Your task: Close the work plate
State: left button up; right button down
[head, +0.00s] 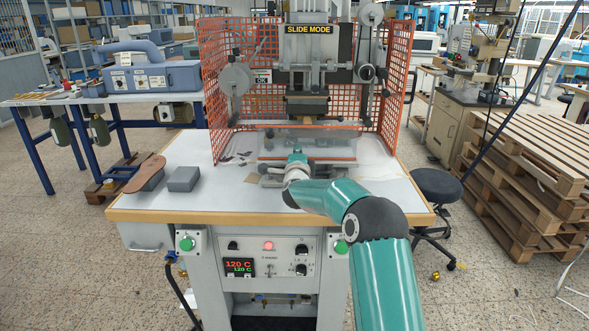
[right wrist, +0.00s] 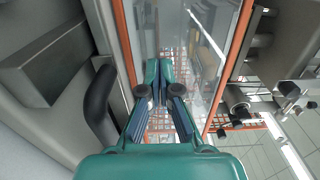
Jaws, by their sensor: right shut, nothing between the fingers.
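The stamping machine (head: 308,75) stands on the white-topped table with its head raised above the work area. The grey work plate (head: 268,169) sits low at the machine's front, partly hidden behind my right arm; I cannot tell how far out it is. My right gripper (head: 297,154) is shut and empty, in front of the machine by a clear panel with orange edges (head: 335,158). In the right wrist view its fingers (right wrist: 158,90) are together, and a dark curved handle (right wrist: 98,100) is just left of them, apart from them. My left gripper is not in view.
Orange mesh guards (head: 220,85) stand on both sides of the machine. A grey block (head: 183,179) lies on the table's left part. Buttons and a temperature display (head: 239,267) are on the front panel. The table's front left is mostly clear.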

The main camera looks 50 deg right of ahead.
jog(key=shift+d+r, duration=0.15)
jog(key=shift+r, duration=0.2)
jog(key=shift+s+a+f+b, duration=0.15)
jog(key=shift+a+f+b, duration=0.25)
jog(key=shift+b, duration=0.25)
jog(key=b+v, duration=0.2)
jog(key=v, duration=0.1)
jog(key=shift+f, duration=0.2)
jog(key=b+v, duration=0.2)
jog(key=v, duration=0.8)
jog(key=shift+s+a+r+b, duration=0.1)
jog(key=shift+a+r+b, duration=0.1)
jog(key=shift+b, duration=0.1)
